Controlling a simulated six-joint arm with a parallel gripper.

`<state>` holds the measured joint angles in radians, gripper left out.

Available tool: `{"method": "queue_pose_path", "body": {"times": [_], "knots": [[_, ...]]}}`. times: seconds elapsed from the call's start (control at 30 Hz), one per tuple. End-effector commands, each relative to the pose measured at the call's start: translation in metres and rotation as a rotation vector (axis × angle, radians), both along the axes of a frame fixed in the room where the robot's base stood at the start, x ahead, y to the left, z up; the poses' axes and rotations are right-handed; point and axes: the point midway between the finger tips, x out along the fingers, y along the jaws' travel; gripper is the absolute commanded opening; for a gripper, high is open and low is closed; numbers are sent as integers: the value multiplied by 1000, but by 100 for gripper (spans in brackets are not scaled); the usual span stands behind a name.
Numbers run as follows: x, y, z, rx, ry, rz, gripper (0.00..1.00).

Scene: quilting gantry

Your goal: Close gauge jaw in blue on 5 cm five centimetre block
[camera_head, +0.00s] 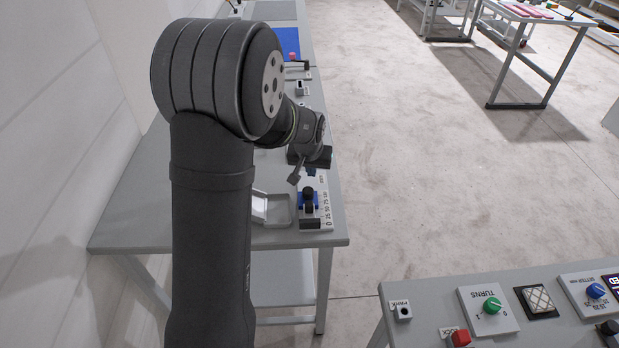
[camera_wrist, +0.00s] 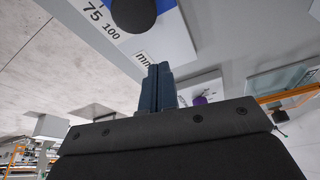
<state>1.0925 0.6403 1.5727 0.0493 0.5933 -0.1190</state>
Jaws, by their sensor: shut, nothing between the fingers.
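The gauge (camera_head: 325,212) is a pale plate with a number scale near the table's front right corner. Its blue jaw (camera_head: 302,200) carries a black knob (camera_head: 308,191), and a dark end stop (camera_head: 310,223) sits at the zero end. In the wrist view the knob (camera_wrist: 133,12) and blue jaw (camera_wrist: 168,5) are at the top edge, by the 75 and 100 marks. My gripper (camera_head: 295,179) is shut and empty, above the table beyond the jaw; its fingers also show in the wrist view (camera_wrist: 156,72). I cannot make out a five centimetre block.
A shallow grey tray (camera_head: 270,222) lies left of the gauge. Farther back are a small block with a dark hole (camera_head: 300,90), a dark bar fixture and a blue panel (camera_head: 285,40). A second table (camera_head: 420,300) with dials stands at the lower right. Open floor lies between.

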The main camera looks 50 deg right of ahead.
Motion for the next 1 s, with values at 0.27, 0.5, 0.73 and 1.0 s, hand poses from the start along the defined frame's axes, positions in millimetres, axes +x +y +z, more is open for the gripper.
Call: {"method": "queue_pose_path", "body": {"times": [0.27, 0.5, 0.73, 1.0], "knots": [[-11, 17, 53, -4, -1, 0, 0], [-17, 26, 85, -3, -1, 0, 0], [-19, 29, 93, 0, 0, 0, 0], [-19, 29, 93, 0, 0, 1, 0]]}}
